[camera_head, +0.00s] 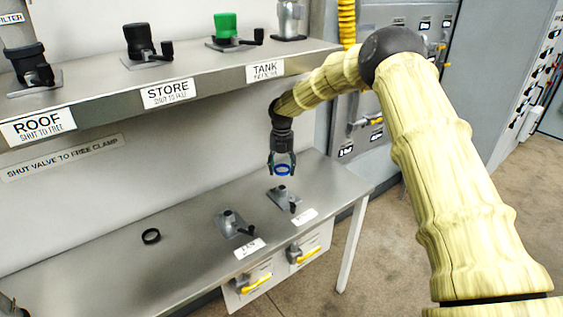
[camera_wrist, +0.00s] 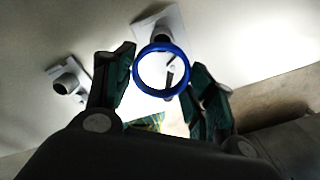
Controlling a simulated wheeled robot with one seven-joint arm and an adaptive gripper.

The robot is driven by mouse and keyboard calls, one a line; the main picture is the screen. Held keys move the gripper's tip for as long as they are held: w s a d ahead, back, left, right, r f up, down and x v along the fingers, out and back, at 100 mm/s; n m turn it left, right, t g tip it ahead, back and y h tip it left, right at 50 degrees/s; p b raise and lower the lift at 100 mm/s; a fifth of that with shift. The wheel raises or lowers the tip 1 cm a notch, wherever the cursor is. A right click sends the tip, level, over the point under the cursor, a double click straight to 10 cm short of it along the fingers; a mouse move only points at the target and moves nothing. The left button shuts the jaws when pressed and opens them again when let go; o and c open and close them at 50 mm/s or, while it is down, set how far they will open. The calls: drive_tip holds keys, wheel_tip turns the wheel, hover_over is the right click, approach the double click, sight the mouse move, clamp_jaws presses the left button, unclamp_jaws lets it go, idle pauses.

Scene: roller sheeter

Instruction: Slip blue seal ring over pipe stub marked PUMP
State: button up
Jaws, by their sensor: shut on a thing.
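The blue seal ring (camera_head: 282,174) is held between the fingertips of my gripper (camera_head: 282,166), above the lower bench. In the wrist view the ring (camera_wrist: 162,95) sits between the two green-padded fingers of my gripper (camera_wrist: 162,80), with its opening facing the camera. Below it is the right pipe stub (camera_head: 282,191) on a small plate with a black lever. The ring looks apart from this stub. A second pipe stub (camera_head: 229,217) stands to the left. Both stubs' front labels are too small to read, so I cannot tell which is PUMP.
A black ring (camera_head: 151,236) lies on the lower bench (camera_head: 185,262). An upper shelf (camera_head: 110,101) holds several capped or bare stubs, labelled ROOF, STORE and TANK. Grey cabinets (camera_head: 415,100) stand behind my arm.

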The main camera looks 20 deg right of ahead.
sight(282, 188)
drive_tip(key=shift+w+f+n+b, duration=0.4)
drive_tip(key=shift+f+b, duration=0.05)
drive_tip(key=shift+f, duration=0.25)
drive_tip(key=shift+d+f+b, duration=0.2)
drive_tip(key=shift+f+b, duration=0.35)
drive_tip(key=shift+f, duration=0.5)
drive_tip(key=shift+f+b, duration=0.7)
drive_tip(key=shift+f, duration=1.2)
drive_tip(key=shift+a+f+b, duration=0.1)
drive_tip(key=shift+f+b, duration=0.35)
drive_tip(key=shift+f, duration=0.65)
drive_tip(key=o, duration=1.2)
drive_tip(key=shift+c, duration=0.2)
